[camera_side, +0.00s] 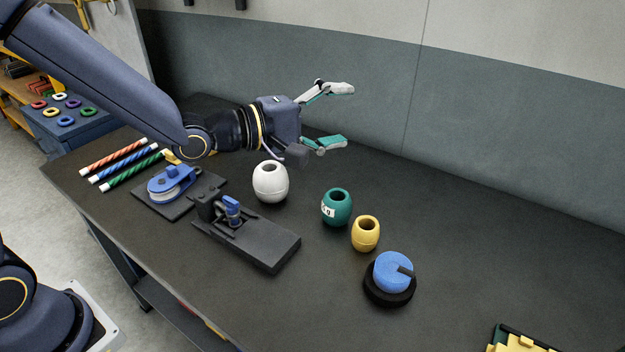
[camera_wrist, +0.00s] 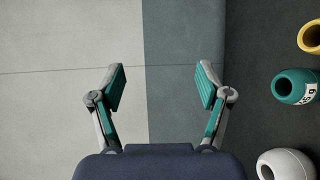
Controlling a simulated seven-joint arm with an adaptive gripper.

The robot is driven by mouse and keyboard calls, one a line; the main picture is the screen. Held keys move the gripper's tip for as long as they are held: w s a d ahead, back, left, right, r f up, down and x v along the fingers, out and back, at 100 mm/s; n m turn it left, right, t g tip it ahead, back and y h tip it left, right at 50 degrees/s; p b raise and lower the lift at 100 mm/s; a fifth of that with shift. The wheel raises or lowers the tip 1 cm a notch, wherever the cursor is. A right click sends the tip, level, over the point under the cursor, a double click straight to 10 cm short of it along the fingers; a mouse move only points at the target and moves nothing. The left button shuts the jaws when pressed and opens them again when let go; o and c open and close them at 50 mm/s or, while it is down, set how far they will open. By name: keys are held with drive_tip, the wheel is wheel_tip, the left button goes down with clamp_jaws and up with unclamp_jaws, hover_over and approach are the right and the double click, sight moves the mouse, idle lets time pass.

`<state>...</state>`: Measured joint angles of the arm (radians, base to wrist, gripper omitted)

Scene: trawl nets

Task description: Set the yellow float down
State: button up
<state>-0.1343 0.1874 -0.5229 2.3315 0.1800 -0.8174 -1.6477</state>
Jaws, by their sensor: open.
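The yellow float (camera_side: 366,234) stands upright on the dark bench, just right of the teal float (camera_side: 337,208). It also shows, cut off, at the top right of the wrist view (camera_wrist: 311,38). My gripper (camera_side: 339,116) is above the bench, behind and to the left of the yellow float, with its fingers pointing right. Its two fingers are wide apart with nothing between them. In the wrist view my gripper (camera_wrist: 161,88) faces the wall, and the yellow float is off to the right, outside the fingers.
A white float (camera_side: 270,183) stands left of the teal one. A black clamp block (camera_side: 262,244), a blue pulley (camera_side: 170,184) and striped rods (camera_side: 113,157) lie left. A blue disc on a black base (camera_side: 391,281) stands in front of the yellow float. The right bench is mostly clear.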

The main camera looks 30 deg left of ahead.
drive_tip(key=w+d+f+n+h, duration=0.1)
drive_tip(key=d+f+n+h, duration=0.1)
drive_tip(key=d+f+n, duration=0.25)
drive_tip(key=n+t, duration=0.3)
drive_tip(key=n, duration=0.6)
hover_over(356, 234)
drive_tip(key=s, duration=0.1)
wheel_tip(356, 234, down, 6)
drive_tip(key=f+n+y, duration=0.1)
drive_tip(key=f, duration=0.4)
drive_tip(key=f+n+y, duration=0.1)
drive_tip(key=f+n, duration=0.1)
drive_tip(key=f, duration=0.4)
drive_tip(key=s+f+n+g+y, duration=0.1)
drive_tip(key=f+n, duration=0.1)
drive_tip(key=f, duration=0.4)
drive_tip(key=shift+a+y, duration=0.3)
drive_tip(key=shift+a, duration=0.1)
drive_tip(key=shift+w+d+r, duration=0.15)
drive_tip(key=shift+w+d, duration=0.05)
drive_tip(key=shift+w, duration=0.35)
drive_tip(key=shift+x, duration=3.2)
drive_tip(key=c, duration=1.2)
drive_tip(key=shift+r, duration=0.15)
